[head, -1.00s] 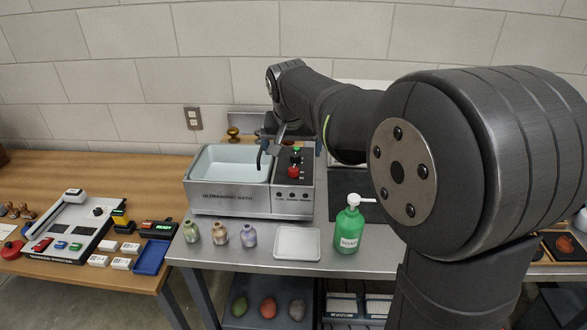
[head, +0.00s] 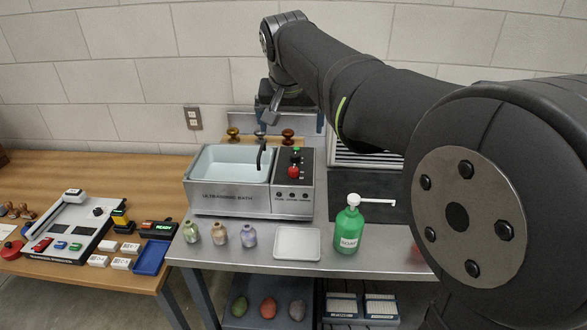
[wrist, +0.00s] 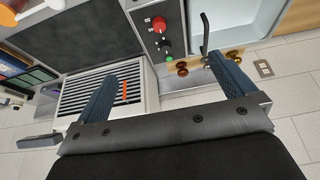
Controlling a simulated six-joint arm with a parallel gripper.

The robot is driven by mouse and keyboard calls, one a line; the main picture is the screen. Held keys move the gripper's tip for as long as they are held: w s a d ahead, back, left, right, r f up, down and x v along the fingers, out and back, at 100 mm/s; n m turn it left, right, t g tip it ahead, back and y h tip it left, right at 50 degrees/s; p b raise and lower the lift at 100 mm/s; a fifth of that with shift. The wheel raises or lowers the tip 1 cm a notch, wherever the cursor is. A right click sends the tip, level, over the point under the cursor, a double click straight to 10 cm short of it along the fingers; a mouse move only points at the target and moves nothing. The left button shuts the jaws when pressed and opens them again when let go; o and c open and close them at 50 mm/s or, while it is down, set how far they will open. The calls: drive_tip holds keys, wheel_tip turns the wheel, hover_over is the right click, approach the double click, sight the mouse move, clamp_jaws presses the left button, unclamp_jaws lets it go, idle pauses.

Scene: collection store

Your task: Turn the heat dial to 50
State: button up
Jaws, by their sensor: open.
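The ultrasonic bath (head: 230,200) stands on the steel bench, with a dark control panel on its right side. The panel carries a black dial (head: 295,158), a red knob (head: 293,171) and a small green light or button (head: 296,149). The same black dial shows in the wrist view (wrist: 165,43). Its markings and setting are too small to read, and I cannot tell which control is labelled heat. My gripper (wrist: 175,62) is open and empty, its two fingers wide apart. In the head view my gripper (head: 275,106) hangs above and behind the panel, apart from it.
Several knobs (head: 288,133) stand behind the bath. A green soap bottle (head: 349,228), a white tray (head: 297,244) and small vases (head: 220,235) stand in front. A slatted white unit (wrist: 110,88) is right of the bath.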

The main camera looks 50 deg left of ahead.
drive_tip(key=shift+s+d+r, duration=0.15)
drive_tip(key=shift+r, duration=0.25)
